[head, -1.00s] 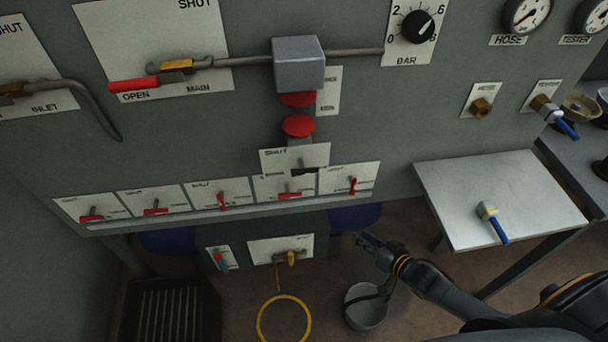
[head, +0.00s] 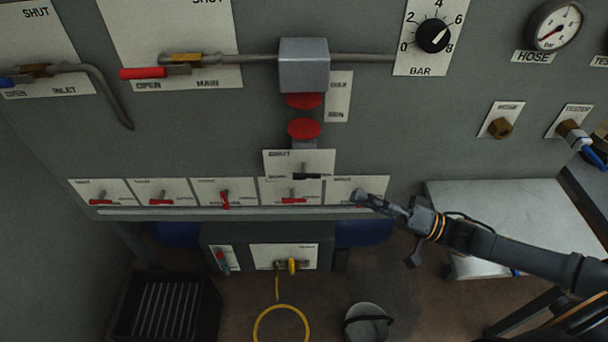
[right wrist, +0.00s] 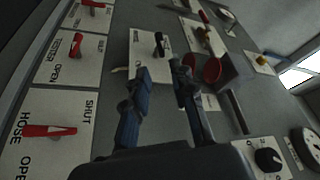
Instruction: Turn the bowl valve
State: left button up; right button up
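Several small valves with red levers sit in a row low on the grey panel. Their labels are too blurred in the head view to tell which is the bowl valve; the third valve (head: 225,198) has its lever pointing down. Above the row is a black-handled valve (head: 307,176), also in the right wrist view (right wrist: 158,44). My right gripper (head: 362,198) is in front of the row's right end and hides the last lever. In the right wrist view its fingers (right wrist: 160,76) are apart and empty, with the black handle beyond them. My left gripper is not in view.
In the wrist view the hose valve (right wrist: 48,130) and tester valve (right wrist: 76,45) are beside my fingers. Red buttons (head: 303,128) sit above the row. A metal side table (head: 520,205) stands at right. A bucket (head: 366,325) and yellow ring (head: 281,325) are below.

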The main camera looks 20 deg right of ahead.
aim_at(304, 175)
jog(key=p+x, duration=0.2)
jog(key=x, duration=1.1)
jog(key=shift+w+a, duration=0.2)
jog(key=shift+a, duration=0.1)
jog(key=shift+r, duration=0.1)
grip_shut()
